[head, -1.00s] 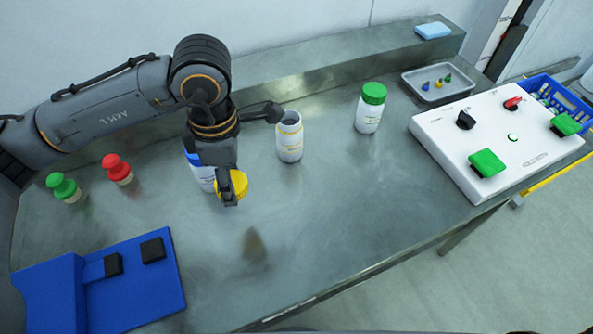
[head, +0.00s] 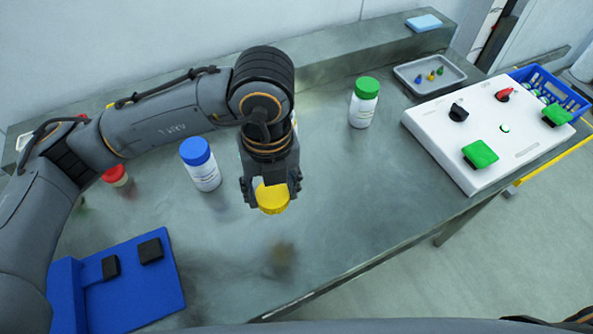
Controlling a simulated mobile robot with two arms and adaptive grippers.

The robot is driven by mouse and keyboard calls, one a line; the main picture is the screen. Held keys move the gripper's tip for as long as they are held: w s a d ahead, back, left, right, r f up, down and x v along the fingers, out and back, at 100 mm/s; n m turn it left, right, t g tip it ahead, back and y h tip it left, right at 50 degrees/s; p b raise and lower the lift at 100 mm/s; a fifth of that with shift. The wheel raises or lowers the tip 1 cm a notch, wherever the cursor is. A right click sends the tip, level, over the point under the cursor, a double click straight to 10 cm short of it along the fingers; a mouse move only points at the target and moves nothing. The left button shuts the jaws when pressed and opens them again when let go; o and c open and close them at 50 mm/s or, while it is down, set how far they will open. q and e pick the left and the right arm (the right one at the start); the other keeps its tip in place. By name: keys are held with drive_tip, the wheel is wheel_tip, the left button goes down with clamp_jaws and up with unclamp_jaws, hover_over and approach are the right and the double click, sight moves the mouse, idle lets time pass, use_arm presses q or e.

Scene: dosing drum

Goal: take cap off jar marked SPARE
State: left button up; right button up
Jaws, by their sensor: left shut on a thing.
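My left gripper (head: 271,192) is shut on a yellow cap (head: 272,200) and holds it above the middle of the table. A white jar with a blue cap (head: 201,165) stands to the left of the gripper. A white jar with a green cap (head: 364,103) stands at the back, to the right of the gripper. The open white jar seen earlier is now mostly or wholly hidden behind my left arm and gripper. The label writing is too small to read, so I cannot tell which jar is marked SPARE. My right gripper is out of view.
A white control box (head: 485,130) with green buttons stands at right, near a grey tray (head: 430,74) of small coloured pieces and a blue basket (head: 567,105). A blue fixture (head: 120,285) lies front left. A red knobbed piece (head: 115,174) is partly behind my arm. The front middle is clear.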

use_arm(q)
drive_tip(key=s+d+n, duration=0.2)
drive_tip(key=d+n, duration=0.1)
drive_tip(key=n, duration=0.9)
hover_over(302, 183)
drive_tip(key=f, duration=0.8)
drive_tip(key=shift+s+f, duration=0.2)
drive_tip(key=shift+s, duration=0.1)
drive_tip(key=shift+w+f, duration=0.3)
drive_tip(key=shift+f, duration=0.1)
wheel_tip(302, 183, down, 3)
drive_tip(key=shift+f, duration=0.1)
